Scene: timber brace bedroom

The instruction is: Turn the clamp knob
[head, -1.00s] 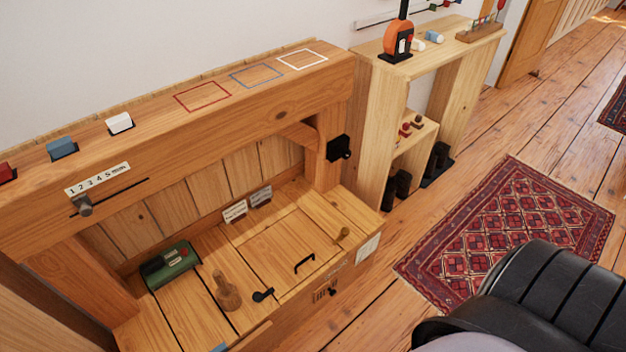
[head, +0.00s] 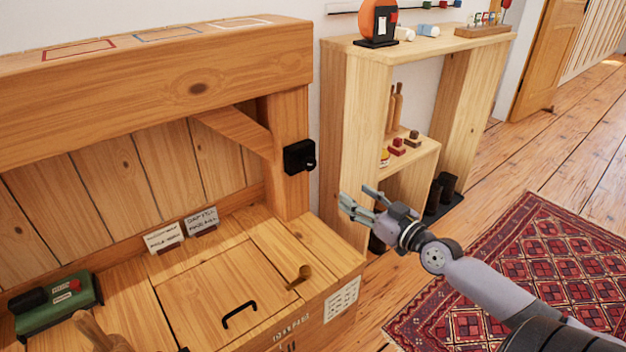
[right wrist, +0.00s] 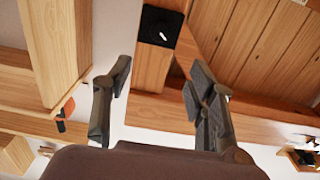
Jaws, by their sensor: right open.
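A black square fitting with a round knob (head: 300,157) is on the side of the bench's right wooden post. In the right wrist view the black fitting (right wrist: 160,26) shows beyond the gap between the fingers, with a small white mark on it. A brass-coloured turn piece (head: 300,277) sits on the bench top near its right front corner. No label shows which is the clamp knob. My right gripper (head: 358,198) is open and empty, to the right of and lower than the black fitting in the head view, apart from it. My left gripper is out of view.
The wooden bench has a hatch with a black handle (head: 239,314), two small label cards (head: 201,221) and a green box (head: 58,305). A pale wooden shelf unit (head: 350,140) stands behind my right gripper. A red patterned rug (head: 500,270) lies on the floor.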

